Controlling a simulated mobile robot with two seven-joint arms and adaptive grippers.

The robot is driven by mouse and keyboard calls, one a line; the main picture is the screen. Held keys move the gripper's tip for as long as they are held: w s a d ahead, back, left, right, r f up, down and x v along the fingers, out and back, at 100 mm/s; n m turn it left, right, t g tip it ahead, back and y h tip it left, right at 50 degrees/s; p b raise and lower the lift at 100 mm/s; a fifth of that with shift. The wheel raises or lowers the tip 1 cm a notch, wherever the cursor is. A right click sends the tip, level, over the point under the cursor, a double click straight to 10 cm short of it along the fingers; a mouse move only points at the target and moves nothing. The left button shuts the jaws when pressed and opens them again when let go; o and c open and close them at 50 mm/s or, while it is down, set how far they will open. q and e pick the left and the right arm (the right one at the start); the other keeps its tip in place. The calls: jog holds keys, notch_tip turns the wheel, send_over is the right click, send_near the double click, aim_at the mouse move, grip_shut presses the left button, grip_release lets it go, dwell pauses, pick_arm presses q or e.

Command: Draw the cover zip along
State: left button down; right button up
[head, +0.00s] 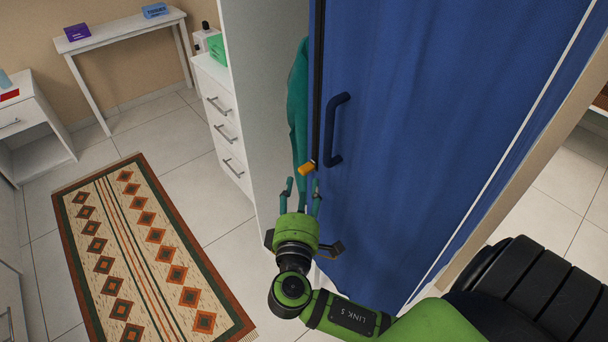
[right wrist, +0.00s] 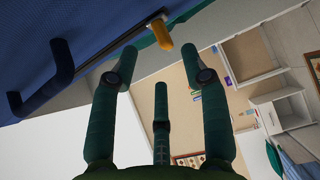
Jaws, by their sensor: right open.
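The blue wardrobe cover (head: 430,130) hangs down the right of the head view. A dark zip track (head: 318,80) runs along its left edge. An orange zip pull (head: 306,168) sits at the track's lower visible end. My right gripper (head: 301,186) is open, just below the pull in the head view. In the right wrist view, the pull (right wrist: 161,36) lies beyond the open fingertips (right wrist: 168,52), roughly between them, with nothing held. I cannot tell whether a finger touches it. My left gripper is not in view.
A dark blue handle (head: 337,130) stands out from the cover, right of the track. A teal cloth (head: 298,110) hangs behind the left edge, beside a white panel (head: 255,100). A drawer unit (head: 222,122) and patterned rug (head: 150,255) are left.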

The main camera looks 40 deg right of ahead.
aim_at(304, 173)
jog(key=p+x, duration=0.1)
jog(key=x, duration=0.4)
jog(key=shift+w+d, duration=0.1)
jog(key=shift+w, duration=0.05)
grip_shut()
